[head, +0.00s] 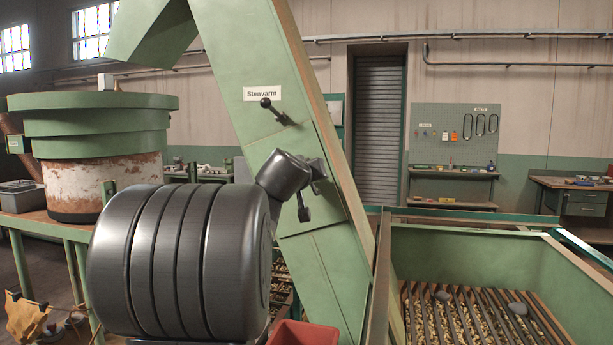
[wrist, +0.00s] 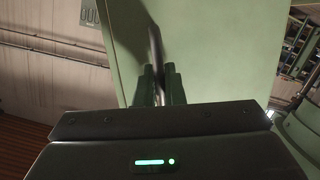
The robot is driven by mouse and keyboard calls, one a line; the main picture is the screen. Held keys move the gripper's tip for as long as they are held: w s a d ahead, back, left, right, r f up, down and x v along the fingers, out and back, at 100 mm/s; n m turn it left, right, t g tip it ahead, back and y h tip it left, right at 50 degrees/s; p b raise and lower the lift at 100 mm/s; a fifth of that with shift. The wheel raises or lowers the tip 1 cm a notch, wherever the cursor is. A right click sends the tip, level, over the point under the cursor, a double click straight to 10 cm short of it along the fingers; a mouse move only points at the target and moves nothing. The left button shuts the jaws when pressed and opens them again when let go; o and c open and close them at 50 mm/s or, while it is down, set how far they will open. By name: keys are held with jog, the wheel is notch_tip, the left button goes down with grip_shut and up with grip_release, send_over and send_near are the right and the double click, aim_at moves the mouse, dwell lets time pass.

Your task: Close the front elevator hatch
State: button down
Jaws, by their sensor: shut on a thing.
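The green elevator (head: 250,60) slopes down through the middle of the head view, with a "Stenvarm" label. A dark lever with a ball knob (head: 266,103) sits below the label. Below it is a seamed green panel that looks like the hatch (head: 325,190); my arm covers part of it. I cannot tell if it stands slightly ajar. In the wrist view my gripper (wrist: 155,84) is shut on a dark bar-like handle (wrist: 155,45) in front of green sheet metal. In the head view my wrist hides most of the grip.
A green hopper with a slatted grate (head: 465,315) and stones stands at right. A red bin (head: 303,333) is low in front. A round green-topped machine (head: 95,130) is at left. A pegboard (head: 455,135) and workbench (head: 575,195) stand at the back wall.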

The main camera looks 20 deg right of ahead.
jog(key=shift+w+d+r, duration=0.1)
dwell(0.6)
jog(key=c, duration=1.6)
grip_release()
jog(key=shift+d, duration=0.15)
jog(key=b+v, duration=0.3)
jog(key=v, duration=1)
jog(key=shift+s+a, duration=0.3)
jog(key=p+x, duration=0.3)
jog(key=x, duration=1.1)
jog(key=shift+s, duration=0.1)
